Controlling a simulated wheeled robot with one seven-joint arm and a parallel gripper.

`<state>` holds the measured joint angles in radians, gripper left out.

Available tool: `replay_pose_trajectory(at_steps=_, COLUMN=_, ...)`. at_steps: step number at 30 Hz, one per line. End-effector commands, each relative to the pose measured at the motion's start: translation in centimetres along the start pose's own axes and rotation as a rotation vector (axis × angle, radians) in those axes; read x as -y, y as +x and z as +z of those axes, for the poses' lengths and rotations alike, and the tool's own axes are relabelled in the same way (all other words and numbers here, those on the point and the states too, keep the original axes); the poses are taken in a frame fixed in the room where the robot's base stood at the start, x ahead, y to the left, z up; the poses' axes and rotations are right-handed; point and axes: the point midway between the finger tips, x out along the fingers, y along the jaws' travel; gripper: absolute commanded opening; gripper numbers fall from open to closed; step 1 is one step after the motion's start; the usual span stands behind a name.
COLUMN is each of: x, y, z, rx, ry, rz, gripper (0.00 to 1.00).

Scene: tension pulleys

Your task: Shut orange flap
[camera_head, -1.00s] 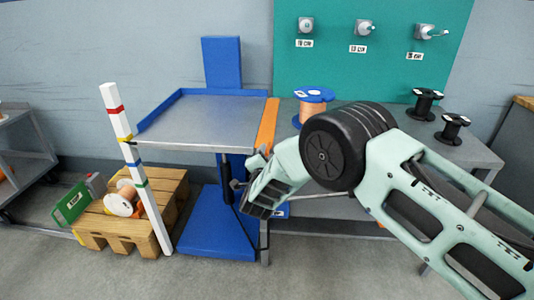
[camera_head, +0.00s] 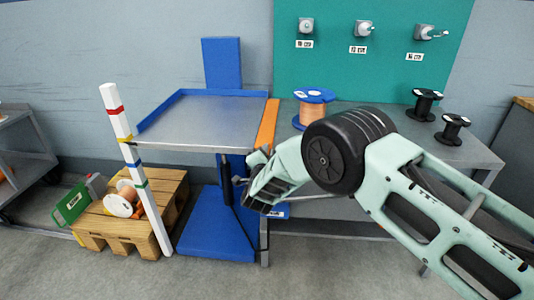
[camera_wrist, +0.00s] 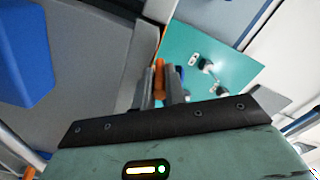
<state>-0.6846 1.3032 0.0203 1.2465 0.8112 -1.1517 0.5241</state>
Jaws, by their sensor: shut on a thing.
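The orange flap (camera_head: 268,124) is a narrow strip between the grey-topped blue lift table (camera_head: 160,134) and the workbench (camera_head: 370,115) in the head view. My gripper (camera_head: 248,168) is at the near end of the flap, below the table top level, and its fingertips are partly hidden by my wrist. In the wrist view, an orange piece (camera_wrist: 162,72) shows between the fingers of my gripper (camera_wrist: 161,86). The fingers are shut on it, and it appears to be part of the flap.
A copper spool with blue flanges (camera_head: 313,112) and two black spools (camera_head: 425,104) stand on the workbench. A white striped post (camera_head: 145,190) and a wooden pallet with spools (camera_head: 115,228) are on the left. A teal board (camera_head: 375,70) is behind.

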Motion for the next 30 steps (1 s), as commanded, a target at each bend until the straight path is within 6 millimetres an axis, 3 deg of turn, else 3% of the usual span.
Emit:
replay_pose_trajectory(at_steps=11, x=1.1, y=0.0, z=-0.3, rx=0.000, ry=-0.214, rz=-0.001, gripper=0.00)
replay_pose_trajectory(at_steps=30, x=4.2, y=-0.1, z=0.2, rx=0.001, ry=-0.818, rz=-0.003, gripper=0.00)
